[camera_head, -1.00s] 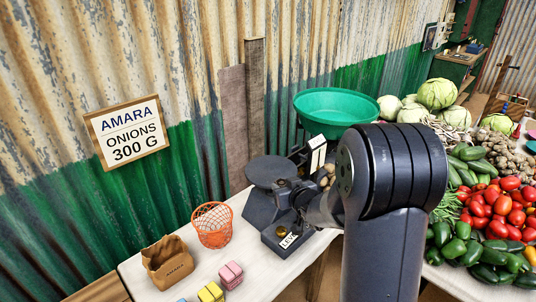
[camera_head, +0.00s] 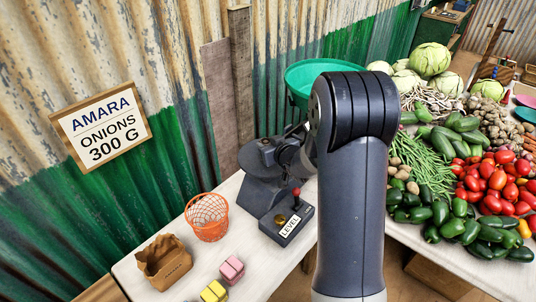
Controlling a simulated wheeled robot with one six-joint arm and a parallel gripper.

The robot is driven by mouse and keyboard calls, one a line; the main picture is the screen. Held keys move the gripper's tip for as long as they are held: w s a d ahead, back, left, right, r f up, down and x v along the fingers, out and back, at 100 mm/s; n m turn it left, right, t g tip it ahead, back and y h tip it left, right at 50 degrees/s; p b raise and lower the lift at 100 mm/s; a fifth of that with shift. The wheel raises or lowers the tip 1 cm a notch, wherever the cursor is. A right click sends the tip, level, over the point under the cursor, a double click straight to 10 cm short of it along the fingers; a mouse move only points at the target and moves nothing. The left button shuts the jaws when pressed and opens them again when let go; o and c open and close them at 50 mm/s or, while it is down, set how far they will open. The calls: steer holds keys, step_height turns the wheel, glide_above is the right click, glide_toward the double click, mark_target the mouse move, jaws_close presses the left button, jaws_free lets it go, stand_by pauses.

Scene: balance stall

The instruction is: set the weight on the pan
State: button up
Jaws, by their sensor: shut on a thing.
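A dark grey balance stands on the white table, with a round dark pan (camera_head: 246,160) on its left side. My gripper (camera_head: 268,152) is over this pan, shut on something. What it holds is hidden by the gripper and the arm, so I cannot make out the weight or whether it touches the pan. A large green pan (camera_head: 303,75) shows behind my arm, partly hidden. The box in front of the balance has a LEVEL label (camera_head: 290,227), a red-topped lever (camera_head: 296,193) and a brass-coloured knob (camera_head: 280,219).
An orange wire basket (camera_head: 207,218), a brown paper bag (camera_head: 165,259), a pink block (camera_head: 231,270) and a yellow block (camera_head: 214,292) stand left of the balance. A sign (camera_head: 102,126) reads AMARA ONIONS 300 G. Vegetables, including tomatoes (camera_head: 492,180), fill the right side.

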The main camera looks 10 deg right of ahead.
steer(key=shift+f, duration=1.8)
steer(key=shift+f, duration=0.15)
steer(key=o, duration=1.1)
steer(key=shift+r, duration=0.25)
steer(key=shift+s+d, duration=0.1)
steer(key=shift+s, duration=0.35)
steer(key=b+v, duration=0.1)
steer(key=v, duration=1)
